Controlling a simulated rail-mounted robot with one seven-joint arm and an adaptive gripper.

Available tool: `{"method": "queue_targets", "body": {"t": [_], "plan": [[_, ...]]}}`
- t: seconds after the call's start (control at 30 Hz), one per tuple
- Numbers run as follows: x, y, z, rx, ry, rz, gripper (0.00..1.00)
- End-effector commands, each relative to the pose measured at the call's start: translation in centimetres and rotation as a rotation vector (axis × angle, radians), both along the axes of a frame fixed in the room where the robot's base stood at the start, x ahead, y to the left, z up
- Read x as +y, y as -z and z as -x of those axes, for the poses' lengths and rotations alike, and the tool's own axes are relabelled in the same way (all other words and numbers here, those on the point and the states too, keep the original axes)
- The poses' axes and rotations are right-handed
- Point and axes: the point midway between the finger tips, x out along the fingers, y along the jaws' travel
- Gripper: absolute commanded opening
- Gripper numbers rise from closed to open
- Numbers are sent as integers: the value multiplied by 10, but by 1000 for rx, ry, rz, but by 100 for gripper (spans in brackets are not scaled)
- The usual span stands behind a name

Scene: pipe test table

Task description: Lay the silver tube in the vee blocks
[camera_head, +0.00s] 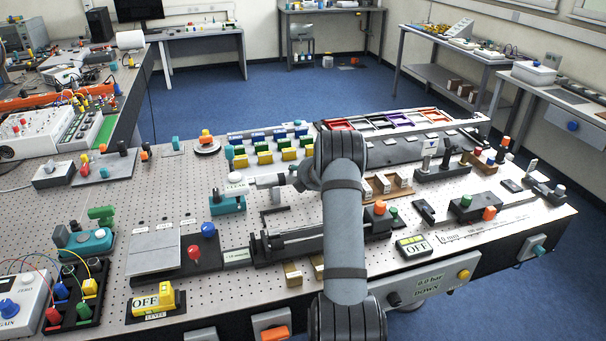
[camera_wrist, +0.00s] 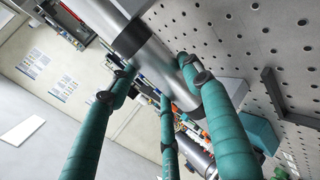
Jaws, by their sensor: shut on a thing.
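In the wrist view my gripper (camera_wrist: 160,78) has its teal fingers closed around the silver tube (camera_wrist: 165,62). The tube is a smooth shiny cylinder with a black band, running diagonally from upper left toward the middle. It appears held off the perforated table. In the head view my arm covers much of the middle of the table, and the gripper cannot be clearly made out. A pale cylinder (camera_head: 266,181) juts left from the arm's end; I cannot tell whether it is the tube. I cannot single out the vee blocks with certainty.
Tan blocks (camera_head: 402,181) and coloured trays (camera_head: 380,122) lie to the right and behind. Bare perforated table (camera_head: 165,198) shows at left.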

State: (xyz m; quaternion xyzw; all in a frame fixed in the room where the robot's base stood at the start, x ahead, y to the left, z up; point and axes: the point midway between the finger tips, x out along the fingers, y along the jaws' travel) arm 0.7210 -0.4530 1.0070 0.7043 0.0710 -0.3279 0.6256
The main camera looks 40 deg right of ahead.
Motion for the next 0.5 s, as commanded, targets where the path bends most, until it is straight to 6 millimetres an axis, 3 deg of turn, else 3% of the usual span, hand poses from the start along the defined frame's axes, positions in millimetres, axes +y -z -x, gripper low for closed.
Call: {"method": "queue_targets", "body": {"t": [0.1,0.13,0.5], "plan": [[0,0,-1,-3,-1,2,8],[0,-1,-1,-3,-1,2,51],[0,1,0,-1,0,0,71]]}}
